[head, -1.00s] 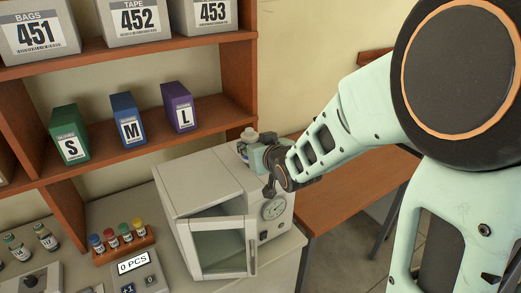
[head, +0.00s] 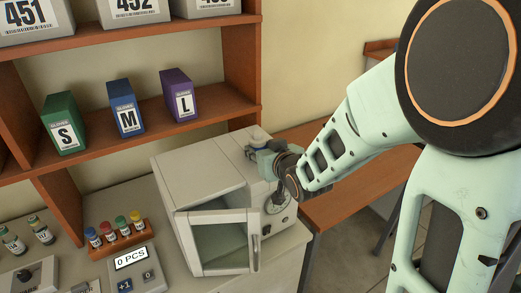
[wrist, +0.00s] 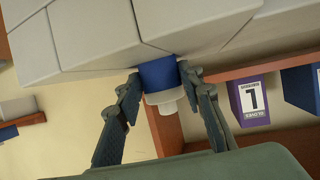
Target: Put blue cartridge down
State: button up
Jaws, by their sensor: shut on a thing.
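A blue cartridge (wrist: 158,74) with a white cap (wrist: 167,97) is between the two fingers of my gripper (wrist: 163,80) in the wrist view, which sees the scene upside down. The fingers are shut on its sides. In the head view my gripper (head: 263,155) is at the rear right of the light grey incubator's top (head: 210,160). The white cap shows above the gripper there, and the cartridge looks upright. The fingers hide most of the cartridge in the head view. In the wrist view its blue end meets the grey casing's outline; I cannot tell whether it touches.
The incubator's glass door (head: 222,245) stands ajar at the front. A rack (head: 125,243) of small coloured-cap vials and a counter display (head: 133,259) are left of it. A wooden shelf (head: 150,130) with glove boxes is behind. A brown table (head: 350,185) lies right.

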jog(key=shift+f+b, duration=0.35)
jog(key=shift+b, duration=0.1)
jog(key=o, duration=1.2)
jog(key=shift+f, duration=0.1)
